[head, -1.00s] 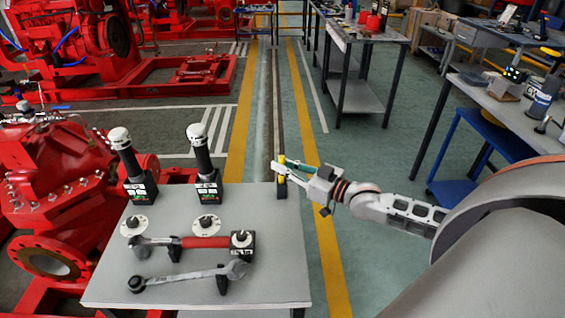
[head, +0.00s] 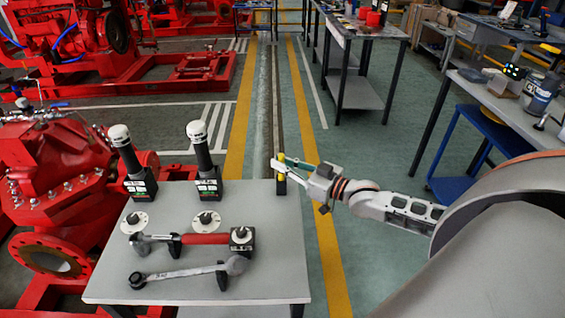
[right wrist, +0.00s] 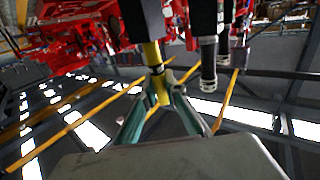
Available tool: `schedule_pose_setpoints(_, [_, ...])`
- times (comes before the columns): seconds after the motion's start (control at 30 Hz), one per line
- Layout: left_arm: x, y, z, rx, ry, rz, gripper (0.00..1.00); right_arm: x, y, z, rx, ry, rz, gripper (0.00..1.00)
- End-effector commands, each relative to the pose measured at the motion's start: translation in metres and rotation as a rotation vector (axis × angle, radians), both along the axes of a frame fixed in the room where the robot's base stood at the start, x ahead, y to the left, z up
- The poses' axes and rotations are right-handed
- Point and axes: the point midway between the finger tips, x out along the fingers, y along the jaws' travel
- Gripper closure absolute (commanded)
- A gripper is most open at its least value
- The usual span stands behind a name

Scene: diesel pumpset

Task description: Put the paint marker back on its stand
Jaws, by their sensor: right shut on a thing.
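The paint marker (head: 281,163) is a slim yellow stick with a dark band, standing upright at the right edge of the grey table. A narrow black block (head: 281,187), which looks like its stand, is directly below it. My right gripper (head: 284,166) reaches in from the right and is shut on the marker. In the right wrist view the gripper (right wrist: 162,98) has its fingers on both sides of the yellow marker (right wrist: 153,53), whose far end meets the black block (right wrist: 141,18). I cannot tell whether it is fully seated there. My left gripper is out of view.
Two black handled tools with white caps, left (head: 129,155) and right (head: 202,153), stand on the grey table (head: 265,268). A red-handled hammer (head: 200,239) and a wrench (head: 190,273) lie on supports in front. The table's right front is clear.

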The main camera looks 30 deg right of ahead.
Motion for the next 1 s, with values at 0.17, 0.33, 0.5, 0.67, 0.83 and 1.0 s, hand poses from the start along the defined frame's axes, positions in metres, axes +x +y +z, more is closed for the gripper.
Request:
schedule_pose_setpoints(0.17, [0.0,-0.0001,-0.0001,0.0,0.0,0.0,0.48,0.0001,0.0,-0.0002,0.0,0.0,0.0,1.0])
schedule_pose_setpoints(0.33, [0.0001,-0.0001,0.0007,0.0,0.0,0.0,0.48,0.0001,0.0,0.0001,0.0,0.0,0.0,1.0])
schedule_pose_setpoints(0.5, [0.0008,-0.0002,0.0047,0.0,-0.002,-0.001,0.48,0.0003,-0.0001,0.001,0.0,0.0,0.0,1.0])
schedule_pose_setpoints(0.67, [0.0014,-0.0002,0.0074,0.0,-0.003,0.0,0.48,0.0003,-0.0003,0.0005,-0.001,0.0,0.0,1.0])
schedule_pose_setpoints(0.83, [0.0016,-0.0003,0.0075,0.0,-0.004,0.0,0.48,0.0002,-0.0002,-0.0001,0.0,0.0,0.0,1.0])
schedule_pose_setpoints(1.0, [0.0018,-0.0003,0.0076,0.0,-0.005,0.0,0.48,0.0002,-0.0002,-0.0001,0.0,0.0,0.0,1.0])
